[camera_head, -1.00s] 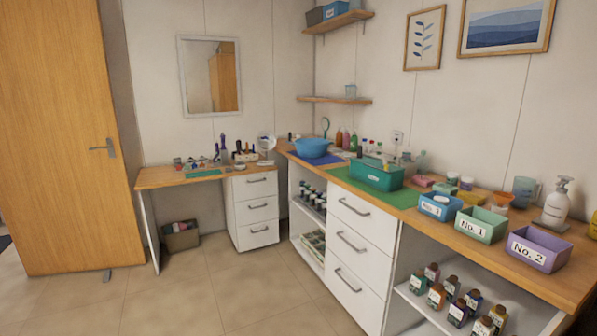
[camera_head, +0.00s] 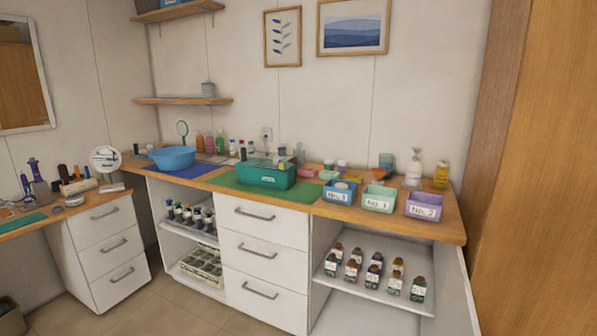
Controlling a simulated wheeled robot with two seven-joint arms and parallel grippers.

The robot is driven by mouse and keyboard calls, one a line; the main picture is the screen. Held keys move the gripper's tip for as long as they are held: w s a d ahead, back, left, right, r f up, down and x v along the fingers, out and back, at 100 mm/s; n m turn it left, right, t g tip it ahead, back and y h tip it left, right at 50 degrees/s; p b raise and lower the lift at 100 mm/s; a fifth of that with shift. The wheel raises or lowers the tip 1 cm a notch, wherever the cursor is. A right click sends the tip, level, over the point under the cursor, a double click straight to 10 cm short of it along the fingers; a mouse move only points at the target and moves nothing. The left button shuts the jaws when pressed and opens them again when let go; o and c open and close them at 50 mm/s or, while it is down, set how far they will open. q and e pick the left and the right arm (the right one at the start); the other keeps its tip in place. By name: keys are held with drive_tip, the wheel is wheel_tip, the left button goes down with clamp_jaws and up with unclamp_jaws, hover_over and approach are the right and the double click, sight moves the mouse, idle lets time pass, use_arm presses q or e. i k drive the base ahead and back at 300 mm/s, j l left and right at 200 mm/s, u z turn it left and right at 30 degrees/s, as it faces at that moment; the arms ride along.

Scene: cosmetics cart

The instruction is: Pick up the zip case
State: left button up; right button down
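I cannot pick out the zip case with certainty. A flat teal item (camera_head: 22,222) lies on the left desk, too small to identify. A teal box (camera_head: 264,174) with small items at its top stands on the green mat (camera_head: 222,181) on the long counter. Neither of my grippers is in view.
The counter (camera_head: 445,223) also holds a blue bowl (camera_head: 172,157), a blue bin (camera_head: 340,192), a green bin (camera_head: 379,198) and a purple bin (camera_head: 424,206). Small bottles (camera_head: 375,272) stand on the open shelf below. Floor (camera_head: 180,300) shows in front of the drawers.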

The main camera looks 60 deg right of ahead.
sight(248, 173)
drive_tip(key=i+l+z, duration=0.3)
drive_tip(key=z, duration=0.15)
drive_tip(key=i+l+z, duration=0.15)
drive_tip(key=i+z, duration=0.75)
drive_tip(key=i+j+z, duration=0.1)
drive_tip(key=i+z, duration=0.3)
drive_tip(key=i+l, duration=0.15)
drive_tip(key=i, duration=0.25)
drive_tip(key=i+l, duration=0.15)
drive_tip(key=i, duration=0.25)
drive_tip(key=i+l, duration=0.15)
drive_tip(key=i, duration=0.2)
